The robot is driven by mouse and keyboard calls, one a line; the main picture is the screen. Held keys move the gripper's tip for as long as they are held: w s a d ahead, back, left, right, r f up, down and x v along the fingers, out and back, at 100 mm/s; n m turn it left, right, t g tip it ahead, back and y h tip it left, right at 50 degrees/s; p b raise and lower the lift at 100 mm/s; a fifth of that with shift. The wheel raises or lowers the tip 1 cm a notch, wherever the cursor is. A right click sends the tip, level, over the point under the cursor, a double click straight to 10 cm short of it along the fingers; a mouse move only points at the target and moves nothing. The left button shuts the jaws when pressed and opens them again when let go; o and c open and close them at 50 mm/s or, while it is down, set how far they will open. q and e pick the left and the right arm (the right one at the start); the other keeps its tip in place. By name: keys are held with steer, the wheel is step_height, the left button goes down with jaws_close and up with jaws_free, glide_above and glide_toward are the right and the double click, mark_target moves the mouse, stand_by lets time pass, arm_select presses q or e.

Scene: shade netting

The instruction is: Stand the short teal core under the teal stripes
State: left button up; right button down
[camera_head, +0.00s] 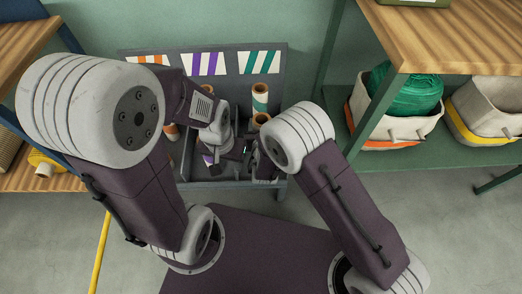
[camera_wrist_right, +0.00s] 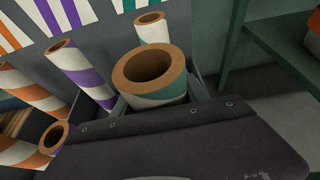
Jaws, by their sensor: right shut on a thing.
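The short teal core (camera_wrist_right: 152,82), white with a teal band and a brown cardboard rim, stands roughly upright in my right gripper (camera_wrist_right: 155,105) in the right wrist view. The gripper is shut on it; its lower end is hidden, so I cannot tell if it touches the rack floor. In the head view its top (camera_head: 261,119) shows beside my right arm. The teal stripes (camera_head: 259,62) are on the rack's back board, at the right. A taller teal core (camera_head: 260,95) stands behind it. My left gripper (camera_head: 222,158) is over the rack's middle; its fingers are unclear.
The grey rack (camera_head: 284,90) also has purple stripes (camera_head: 208,63) and orange stripes (camera_head: 152,58). Purple cores (camera_wrist_right: 75,68) and orange cores (camera_wrist_right: 30,92) stand left of the held core. A shelf with baskets (camera_head: 395,125) is at the right; a wooden shelf is at the left.

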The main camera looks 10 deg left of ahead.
step_height(320, 180, down, 10)
steer(key=b, duration=0.6)
steer(key=shift+r, duration=0.15)
steer(key=c, duration=1)
jaws_free()
steer(key=shift+f, duration=0.2)
steer(key=o, duration=0.4)
